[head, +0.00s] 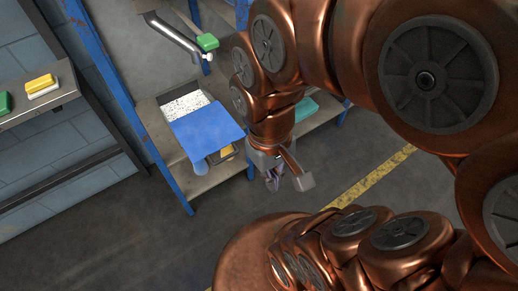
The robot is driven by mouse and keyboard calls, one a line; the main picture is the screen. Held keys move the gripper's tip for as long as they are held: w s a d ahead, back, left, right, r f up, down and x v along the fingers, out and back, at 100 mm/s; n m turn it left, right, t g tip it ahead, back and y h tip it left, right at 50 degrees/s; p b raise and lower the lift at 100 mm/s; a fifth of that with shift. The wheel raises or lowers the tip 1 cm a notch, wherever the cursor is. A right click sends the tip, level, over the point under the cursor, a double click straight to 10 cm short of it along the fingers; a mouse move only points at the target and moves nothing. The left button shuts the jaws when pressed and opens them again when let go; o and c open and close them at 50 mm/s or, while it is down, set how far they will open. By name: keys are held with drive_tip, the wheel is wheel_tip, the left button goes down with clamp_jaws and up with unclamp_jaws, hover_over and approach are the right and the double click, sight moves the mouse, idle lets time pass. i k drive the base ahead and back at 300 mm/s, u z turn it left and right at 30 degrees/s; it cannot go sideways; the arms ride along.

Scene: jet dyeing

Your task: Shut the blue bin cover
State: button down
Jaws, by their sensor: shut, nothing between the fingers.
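The blue bin cover (207,130) is a flat blue panel at the left centre of the head view.
Rack posts (176,188) stand beside the bin. A yellow item (226,152) sits partly hidden under the cover. A left shelf (58,98) holds green and yellow blocks. A teal item (305,108) lies right. Floor in front is clear.

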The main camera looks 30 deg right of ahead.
sight(207, 131)
drive_tip(key=z, duration=1.15)
drive_tip(key=k, duration=1.1)
drive_tip(key=u, duration=1.85)
